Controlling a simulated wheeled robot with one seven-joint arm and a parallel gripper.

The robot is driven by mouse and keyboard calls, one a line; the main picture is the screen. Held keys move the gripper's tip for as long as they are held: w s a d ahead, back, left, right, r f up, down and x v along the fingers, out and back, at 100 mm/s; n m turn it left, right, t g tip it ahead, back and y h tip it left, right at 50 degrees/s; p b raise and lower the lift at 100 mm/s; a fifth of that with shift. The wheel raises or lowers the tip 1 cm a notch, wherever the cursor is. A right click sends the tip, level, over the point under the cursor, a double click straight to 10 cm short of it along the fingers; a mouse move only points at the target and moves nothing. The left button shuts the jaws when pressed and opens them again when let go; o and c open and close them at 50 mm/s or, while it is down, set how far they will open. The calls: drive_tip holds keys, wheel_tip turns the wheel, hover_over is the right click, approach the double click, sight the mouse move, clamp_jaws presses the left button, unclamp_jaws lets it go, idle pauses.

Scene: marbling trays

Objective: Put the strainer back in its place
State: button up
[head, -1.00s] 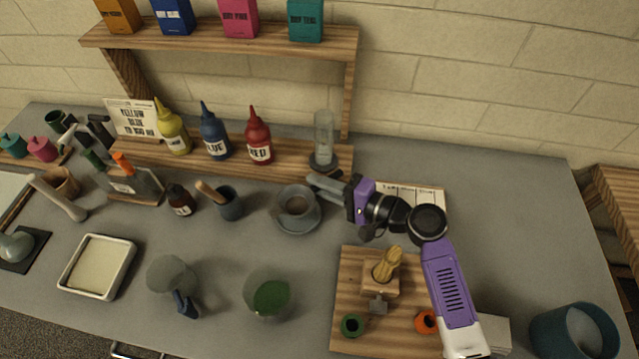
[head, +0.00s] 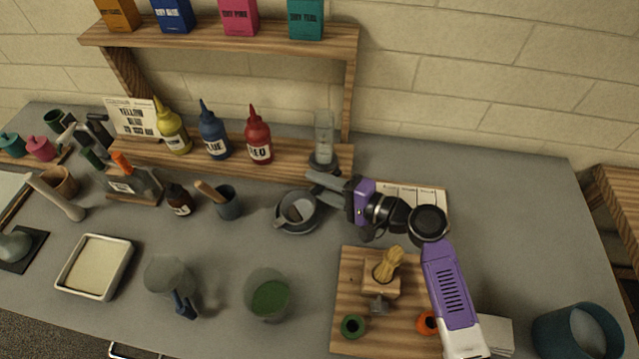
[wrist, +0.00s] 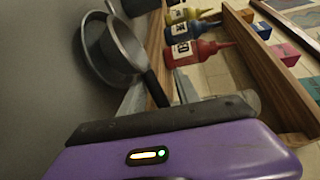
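The strainer (head: 299,207) is a small grey bowl with a dark handle and a small hook on its far rim. It is over a wider grey dish (head: 286,230), offset from the dish's middle and seemingly a little raised. In the wrist view the strainer (wrist: 122,46) shows in front of the dish (wrist: 88,62), and its handle runs back between my fingers. My gripper (head: 322,181) comes in from the right and appears shut on the handle. The exact contact is partly hidden.
A glass jar on a dark base (head: 324,140) stands close behind my gripper. The red bottle (head: 259,136) is on the low shelf. A mortar with pestle (head: 228,205) is left of the dish. A wooden board (head: 350,290) lies front right.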

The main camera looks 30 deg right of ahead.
drive_tip(key=shift+s+f+p, duration=0.15)
drive_tip(key=shift+s+p, duration=0.05)
drive_tip(key=shift+p, duration=0.15)
drive_tip(key=b+v, duration=0.1)
drive_tip(key=v, duration=0.7)
drive_tip(key=r+b+v, duration=0.1)
drive_tip(key=v, duration=0.3)
drive_tip(key=shift+w+d+b, duration=0.1)
drive_tip(key=shift+w+b, duration=0.1)
drive_tip(key=shift+b, duration=0.1)
